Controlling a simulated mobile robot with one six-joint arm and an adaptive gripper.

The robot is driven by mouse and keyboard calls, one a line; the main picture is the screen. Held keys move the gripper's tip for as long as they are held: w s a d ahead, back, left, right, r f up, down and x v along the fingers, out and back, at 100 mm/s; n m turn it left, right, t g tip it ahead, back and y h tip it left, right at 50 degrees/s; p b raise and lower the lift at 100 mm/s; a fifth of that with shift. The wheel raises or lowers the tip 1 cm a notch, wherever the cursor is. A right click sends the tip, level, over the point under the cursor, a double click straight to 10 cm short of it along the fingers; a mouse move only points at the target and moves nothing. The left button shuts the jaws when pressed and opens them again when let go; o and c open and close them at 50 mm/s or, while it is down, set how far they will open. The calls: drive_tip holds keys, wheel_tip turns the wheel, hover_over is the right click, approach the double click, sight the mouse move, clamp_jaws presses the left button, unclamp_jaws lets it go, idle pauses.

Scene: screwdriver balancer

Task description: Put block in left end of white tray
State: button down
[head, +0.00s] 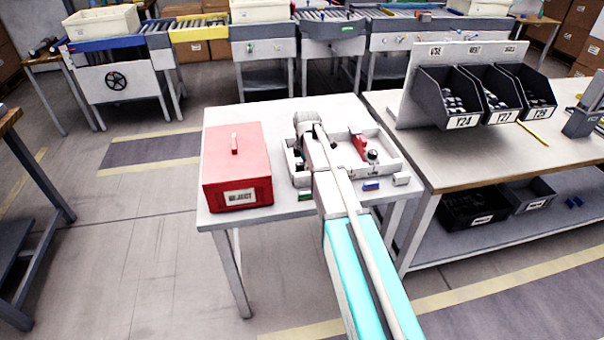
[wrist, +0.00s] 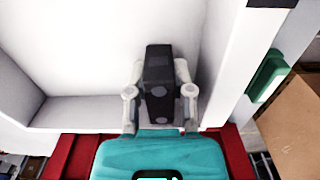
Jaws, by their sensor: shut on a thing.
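The white tray (head: 392,171) is on the small grey table, and my arm crosses its left part. In the wrist view, the tray's white floor (wrist: 95,45) and walls surround my gripper (wrist: 160,88). My gripper is shut on a dark block (wrist: 158,62), with one finger on each side of it. The block stands upright at the tray's left end, close to the front wall. I cannot tell whether its lower end touches the floor.
A red reject box (head: 237,165) stands just left of the tray. A red part (head: 359,146) and a dark round knob (head: 372,155) are in the tray's right part. A green piece (head: 306,196) and a blue piece (head: 371,185) lie in front. Dark bins (head: 450,100) stand right.

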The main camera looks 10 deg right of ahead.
drive_tip(key=shift+f, duration=0.1)
idle(0.3)
drive_tip(key=shift+f, duration=0.15)
drive_tip(key=c, duration=0.8)
unclamp_jaws()
drive_tip(key=shift+r, duration=0.2)
wheel_tip(320, 180, up, 12)
drive_tip(key=p, duration=1.2)
